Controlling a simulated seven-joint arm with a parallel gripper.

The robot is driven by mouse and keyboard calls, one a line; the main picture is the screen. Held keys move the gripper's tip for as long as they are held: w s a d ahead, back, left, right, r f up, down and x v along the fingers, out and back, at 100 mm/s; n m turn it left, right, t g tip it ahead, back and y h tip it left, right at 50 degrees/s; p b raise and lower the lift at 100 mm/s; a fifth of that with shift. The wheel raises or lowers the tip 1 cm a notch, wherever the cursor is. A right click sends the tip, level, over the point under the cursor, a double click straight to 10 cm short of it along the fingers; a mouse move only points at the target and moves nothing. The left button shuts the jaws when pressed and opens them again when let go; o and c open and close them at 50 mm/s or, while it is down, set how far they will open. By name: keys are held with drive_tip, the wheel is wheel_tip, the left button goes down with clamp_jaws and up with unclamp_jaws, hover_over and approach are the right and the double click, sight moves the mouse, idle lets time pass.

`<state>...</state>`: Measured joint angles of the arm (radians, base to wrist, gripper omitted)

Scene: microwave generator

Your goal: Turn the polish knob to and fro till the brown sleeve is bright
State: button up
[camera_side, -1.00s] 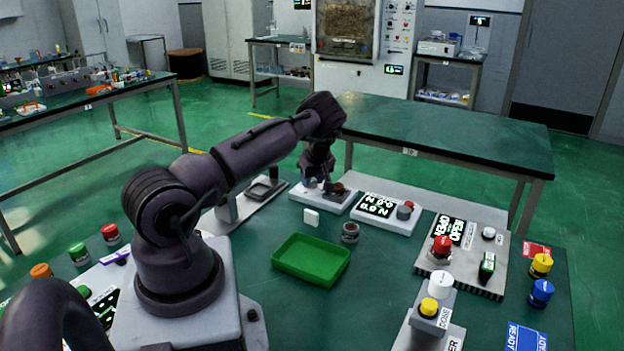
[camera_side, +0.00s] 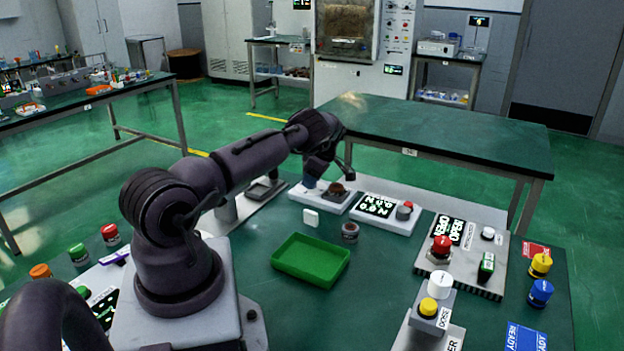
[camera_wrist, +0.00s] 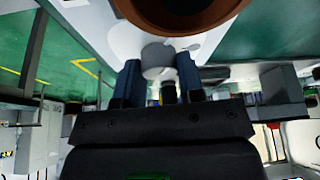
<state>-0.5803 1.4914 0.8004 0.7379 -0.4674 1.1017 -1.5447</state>
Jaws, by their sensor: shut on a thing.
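The polish knob is a light grey cylinder (camera_wrist: 157,56) in the wrist view, between the two dark blue fingers of my gripper (camera_wrist: 158,68), which is shut on it. The brown sleeve (camera_wrist: 180,14) shows as a large brown ring at the top of the wrist view, close beyond the fingers. In the side view the sleeve (camera_side: 337,187) looks dull reddish brown on a dark block on the white polish base (camera_side: 319,199). My gripper (camera_side: 310,182) is just left of it there, and the knob is hidden in that view.
A small white block (camera_side: 310,217), a dark round jar (camera_side: 350,232) and an empty green tray (camera_side: 311,260) lie in front. A grey stand (camera_side: 228,208) is to the left.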

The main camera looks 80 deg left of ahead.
idle(0.5)
drive_tip(key=o, duration=0.9)
drive_tip(key=v, duration=1.3)
